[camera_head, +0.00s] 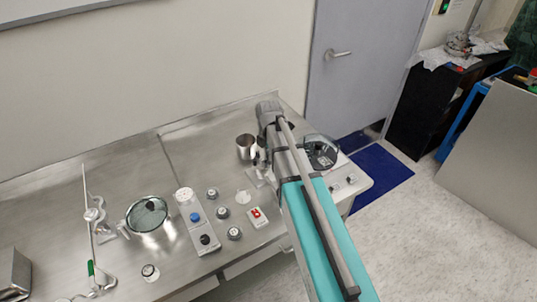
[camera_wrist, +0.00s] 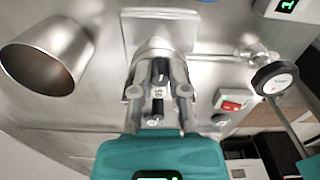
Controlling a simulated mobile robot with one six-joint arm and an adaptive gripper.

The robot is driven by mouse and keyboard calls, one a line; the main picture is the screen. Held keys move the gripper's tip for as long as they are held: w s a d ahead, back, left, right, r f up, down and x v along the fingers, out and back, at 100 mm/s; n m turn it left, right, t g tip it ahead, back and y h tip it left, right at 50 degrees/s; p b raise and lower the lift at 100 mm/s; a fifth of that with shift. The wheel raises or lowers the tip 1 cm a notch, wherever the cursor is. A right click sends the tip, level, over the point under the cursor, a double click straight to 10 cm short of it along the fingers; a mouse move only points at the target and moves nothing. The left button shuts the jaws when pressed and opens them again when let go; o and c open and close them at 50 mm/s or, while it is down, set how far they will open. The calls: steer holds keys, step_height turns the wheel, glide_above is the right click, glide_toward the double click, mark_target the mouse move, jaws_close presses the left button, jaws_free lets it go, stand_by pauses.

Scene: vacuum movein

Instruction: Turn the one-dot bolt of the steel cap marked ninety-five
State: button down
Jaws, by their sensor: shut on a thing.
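A round steel piece (camera_wrist: 153,46), which looks like the steel cap, stands against a square steel plate (camera_wrist: 130,28) in the wrist view. No ninety-five mark and no dots can be read on it. My gripper (camera_wrist: 160,68) is at this piece, its fingers closed on a small part that they mostly hide; I cannot tell which bolt it is. In the head view my gripper (camera_head: 258,158) is largely covered by my arm, just right of the steel cup (camera_head: 244,146). The cup also shows in the wrist view (camera_wrist: 47,52), left of the fingers and apart from them.
A white device with a clear round lid (camera_head: 320,150) stands close to the right of my arm. A control box (camera_head: 197,222), a red switch box (camera_head: 257,217), several small round gauges (camera_head: 223,212) and a glass-lidded steel pot (camera_head: 147,218) stand left. The back left bench is clear.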

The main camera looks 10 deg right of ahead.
stand_by(0.4)
steer(key=m, duration=0.9)
stand_by(0.5)
steer(key=c, duration=0.6)
jaws_free()
steer(key=shift+c, duration=0.2)
